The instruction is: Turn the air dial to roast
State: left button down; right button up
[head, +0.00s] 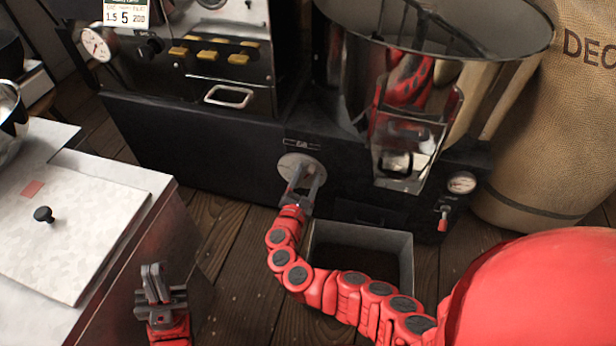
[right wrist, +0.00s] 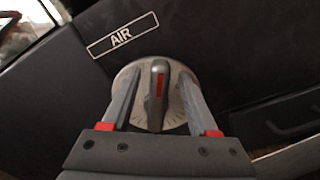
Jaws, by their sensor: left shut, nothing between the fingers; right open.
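The air dial (head: 297,167) is a round pale metal disc on the dark front of the roaster. In the right wrist view the dial (right wrist: 181,112) has a grey knob (right wrist: 157,90) with a red mark, below a label (right wrist: 122,35) reading AIR. The knob stands nearly upright in that view. My right gripper (head: 306,178) is in front of the dial, and its open fingers (right wrist: 159,108) stand on both sides of the knob with gaps showing. My left gripper (head: 152,275) is shut and empty, low at the left, away from the dial.
A pale-topped counter (head: 84,230) with a black knob is at the left. A square bin (head: 402,255) stands on the wooden floor below the roaster. A gauge (head: 461,182) and a small red-handled lever (head: 444,215) are right of the chute. A burlap sack (head: 560,130) stands at the right.

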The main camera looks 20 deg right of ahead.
jog(key=shift+w+d, duration=0.35)
jog(key=shift+w, duration=0.15)
grip_shut()
dwell(1.2)
